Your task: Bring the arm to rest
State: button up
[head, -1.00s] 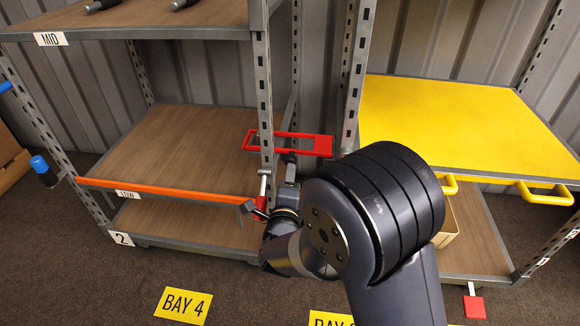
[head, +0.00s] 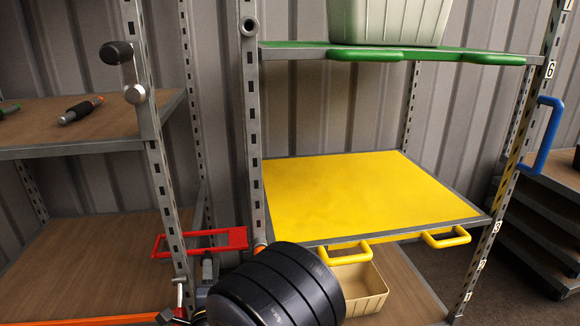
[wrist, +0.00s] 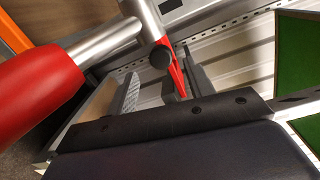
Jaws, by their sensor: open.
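My arm (head: 275,290) rises from the bottom edge of the head view, in front of the racks. Its wrist end sits low, beside the post between the wood-shelved rack and the yellow shelf, mostly cut off or hidden there. A red grip (wrist: 40,95) on a silver rod lies close to the left of the fingers in that view. A narrow red piece (wrist: 177,68) shows near the fingertips; I cannot tell whether they touch it. No tulips are in view.
A red frame (head: 205,243) sticks out by the post. The yellow shelf (head: 365,195) is bare, with yellow handles at its front. A pale bin (head: 355,285) stands below it. A green shelf (head: 480,57) holds a pale tub (head: 390,20). A blue handle (head: 542,135) is at right.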

aim_at(206, 257)
jog(key=b+x, duration=0.1)
jog(key=x, duration=0.5)
jog(key=shift+r, duration=0.15)
jog(key=shift+s+d, duration=0.1)
jog(key=shift+s, duration=0.25)
jog(key=p+v, duration=0.3)
jog(key=v, duration=0.7)
jog(key=b+x, duration=0.3)
jog(key=x, duration=0.8)
jog(key=shift+s+r+m+p, duration=0.1)
jog(key=shift+r+m+p, duration=0.2)
jog(key=shift+p, duration=0.05)
jog(key=shift+d+r+m, duration=0.1)
jog(key=shift+r+m, duration=0.15)
jog(key=shift+m, duration=0.05)
